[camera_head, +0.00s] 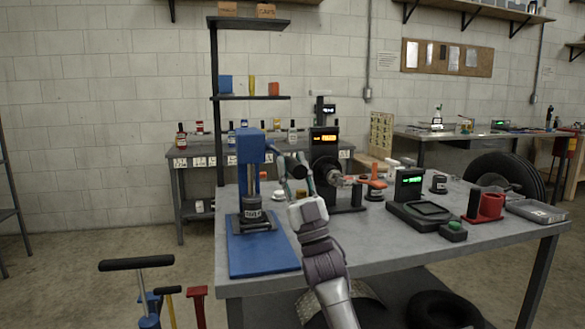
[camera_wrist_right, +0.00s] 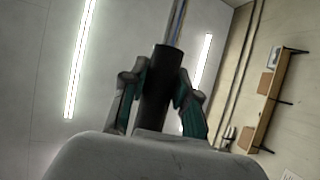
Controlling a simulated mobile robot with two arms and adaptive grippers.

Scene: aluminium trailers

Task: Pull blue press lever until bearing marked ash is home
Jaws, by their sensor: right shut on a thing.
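The blue press (camera_head: 250,148) stands on a blue base mat (camera_head: 262,262) at the left of the grey workbench. Its lever ends in a black grip (camera_head: 299,168), out to the right of the press head. My right gripper (camera_head: 296,178) is shut on this grip; the wrist view shows the black grip (camera_wrist_right: 156,90) between both fingers. A dark cylindrical part (camera_head: 252,203) with a pale label sits under the press ram; the lettering is too small to read surely. I cannot tell how far in the bearing sits. My left gripper is not in view.
A black machine (camera_head: 325,160) with an orange display stands just behind my right gripper. A scale (camera_head: 409,186) with a green display, a red holder (camera_head: 487,206) and a grey tray (camera_head: 538,211) stand farther right. The bench front (camera_head: 390,258) is mostly bare.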

